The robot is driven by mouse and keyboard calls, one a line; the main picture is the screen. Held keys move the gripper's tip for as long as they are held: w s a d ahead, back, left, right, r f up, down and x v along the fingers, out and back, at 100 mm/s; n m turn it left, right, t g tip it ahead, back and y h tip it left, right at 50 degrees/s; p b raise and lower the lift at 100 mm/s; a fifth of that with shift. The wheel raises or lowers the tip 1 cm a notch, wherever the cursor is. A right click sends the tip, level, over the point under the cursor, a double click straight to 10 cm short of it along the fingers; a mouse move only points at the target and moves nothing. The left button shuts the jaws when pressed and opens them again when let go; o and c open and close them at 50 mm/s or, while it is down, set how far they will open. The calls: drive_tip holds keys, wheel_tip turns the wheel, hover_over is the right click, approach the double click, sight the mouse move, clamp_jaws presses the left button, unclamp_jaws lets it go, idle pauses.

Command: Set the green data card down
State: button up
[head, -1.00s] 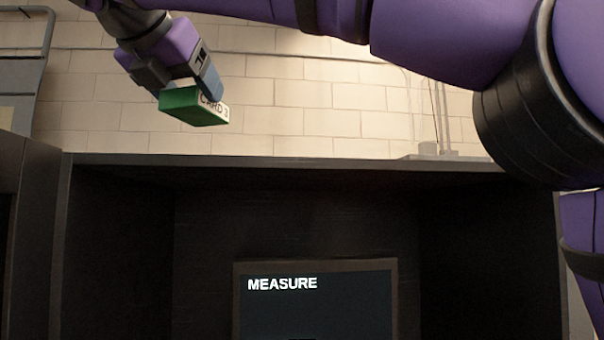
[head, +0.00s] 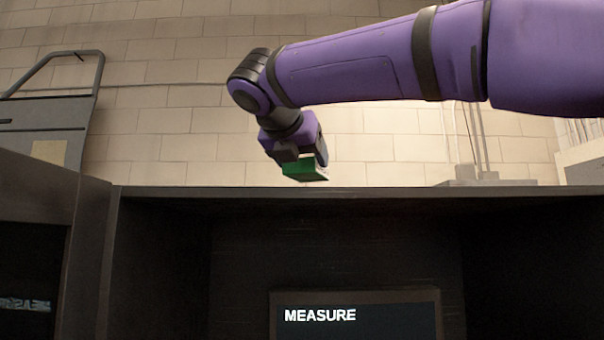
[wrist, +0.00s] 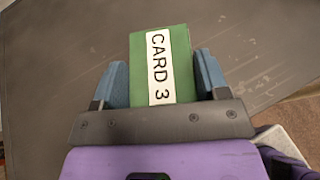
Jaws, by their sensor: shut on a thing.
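The green data card (head: 305,171) is a thick block held in my gripper (head: 304,160), above the top of a dark cabinet in the head view. In the wrist view the card (wrist: 180,62) has a white label reading "CARD 3". It sits between the two blue fingers of my gripper (wrist: 161,82), which is shut on it. A dark, scuffed flat surface (wrist: 70,45) lies below the card in the wrist view. The card appears apart from it, but the exact height cannot be told.
The dark cabinet (head: 400,196) has an open bay holding a screen (head: 355,318) marked "MEASURE". Another dark unit (head: 40,195) with a partly seen screen stands at left. A pale brick wall (head: 190,135) is behind. A grey metal frame (head: 50,110) stands at far left.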

sight(297, 165)
drive_tip(key=shift+s+a+f, duration=0.15)
drive_tip(key=shift+f, duration=1.4)
drive_tip(key=o, duration=1)
drive_tip(key=v, duration=1.2)
drive_tip(key=shift+r, duration=0.1)
